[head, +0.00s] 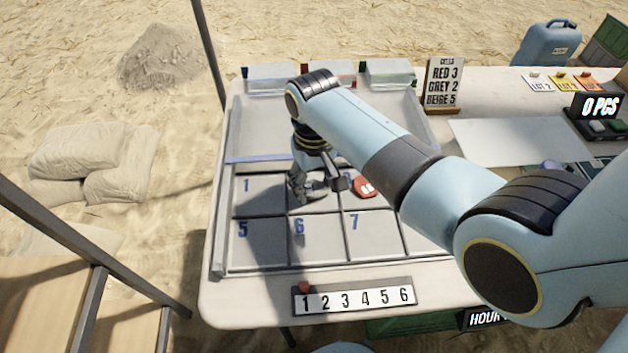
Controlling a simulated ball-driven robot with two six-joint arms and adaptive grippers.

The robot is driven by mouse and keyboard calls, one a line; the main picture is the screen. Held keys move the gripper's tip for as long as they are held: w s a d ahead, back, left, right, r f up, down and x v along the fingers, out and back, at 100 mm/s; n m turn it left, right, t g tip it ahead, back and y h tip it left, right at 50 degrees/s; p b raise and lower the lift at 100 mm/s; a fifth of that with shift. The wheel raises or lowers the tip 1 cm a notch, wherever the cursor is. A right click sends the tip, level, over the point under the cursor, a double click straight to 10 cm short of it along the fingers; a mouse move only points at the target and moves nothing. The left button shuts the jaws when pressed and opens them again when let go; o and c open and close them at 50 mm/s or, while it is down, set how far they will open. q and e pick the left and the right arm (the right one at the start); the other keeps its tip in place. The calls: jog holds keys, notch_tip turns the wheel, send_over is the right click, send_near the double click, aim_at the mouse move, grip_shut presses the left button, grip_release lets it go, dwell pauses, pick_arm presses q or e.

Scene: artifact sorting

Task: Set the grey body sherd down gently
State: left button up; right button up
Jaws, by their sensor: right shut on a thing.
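My right gripper (308,192) points down over the upper row of the numbered tray (259,253), in the cell between 1 and the one with the red sherd. It is shut on the grey body sherd, which is mostly hidden by the fingers and hard to tell from them. I cannot tell whether the sherd touches the tray floor. A red sherd (365,187) with a white mark lies in the cell just right of the gripper. My left gripper is not in view.
A sign (442,84) reads red 3, grey 2, beige 5. A strip numbered 1 to 6 (355,300) lies at the table's front, with a red marker by 1. Lidded boxes (272,77) line the back. Cells 1, 5, 6 and 7 look empty. My right arm hides the tray's right side.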

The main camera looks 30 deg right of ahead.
aim_at(314, 188)
jog(key=shift+f, duration=0.15)
jog(key=o, duration=1)
notch_tip(314, 188, up, 12)
jog(key=shift+r+p, duration=0.15)
jog(key=shift+p, duration=0.75)
